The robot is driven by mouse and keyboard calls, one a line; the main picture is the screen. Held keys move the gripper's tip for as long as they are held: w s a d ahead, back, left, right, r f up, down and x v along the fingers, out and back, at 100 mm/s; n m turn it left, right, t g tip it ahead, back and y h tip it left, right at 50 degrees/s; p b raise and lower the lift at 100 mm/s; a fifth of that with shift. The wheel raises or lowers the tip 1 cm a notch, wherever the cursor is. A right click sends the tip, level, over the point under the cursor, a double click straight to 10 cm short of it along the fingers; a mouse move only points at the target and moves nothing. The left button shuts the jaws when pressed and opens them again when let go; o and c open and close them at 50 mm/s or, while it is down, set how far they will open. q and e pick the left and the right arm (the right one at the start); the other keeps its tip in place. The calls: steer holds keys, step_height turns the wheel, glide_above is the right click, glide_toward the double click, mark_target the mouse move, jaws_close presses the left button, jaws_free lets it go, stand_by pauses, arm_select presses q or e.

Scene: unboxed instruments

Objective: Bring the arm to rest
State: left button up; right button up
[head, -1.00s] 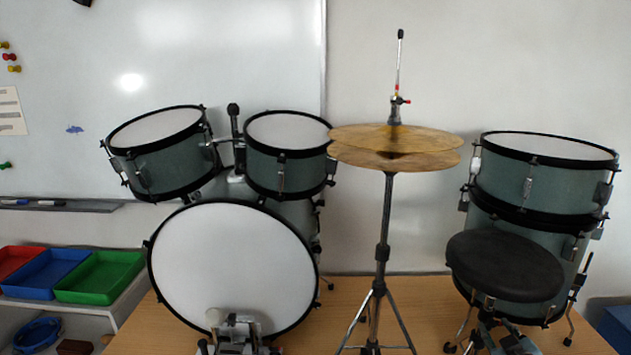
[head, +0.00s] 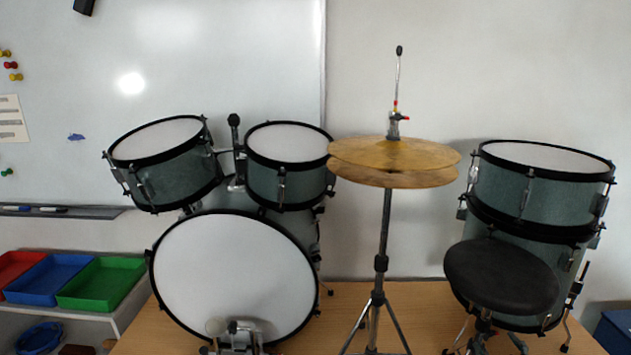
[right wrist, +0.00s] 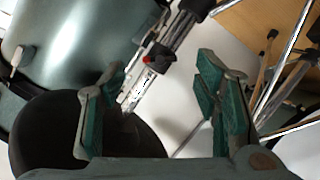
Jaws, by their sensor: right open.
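In the right wrist view, my right gripper (right wrist: 165,100) is open, its two green-padded fingers apart with nothing held between them. Beyond the fingers are a metal stand tube with a small red part (right wrist: 147,59) and a pale surface. A black round stool seat (right wrist: 40,140) lies below and left of the fingers, and a teal drum shell (right wrist: 75,40) is at upper left. Whether the fingers touch anything cannot be told. Neither gripper shows in the head view. My left gripper is in no frame.
On the wooden table (head: 340,300) stand a bass drum (head: 235,280) with two toms, cymbals (head: 395,160) on a tripod stand, and stacked drums (head: 540,190) behind a black stool (head: 500,275). Colored trays (head: 100,284) sit on a shelf at left. A whiteboard (head: 200,60) is behind.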

arm_select(q)
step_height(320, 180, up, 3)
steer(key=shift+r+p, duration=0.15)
steer(key=shift+p, duration=0.9)
arm_select(e)
steer(key=v, duration=0.3)
steer(key=shift+s+a+r, duration=0.1)
steer(key=shift+s, duration=0.1)
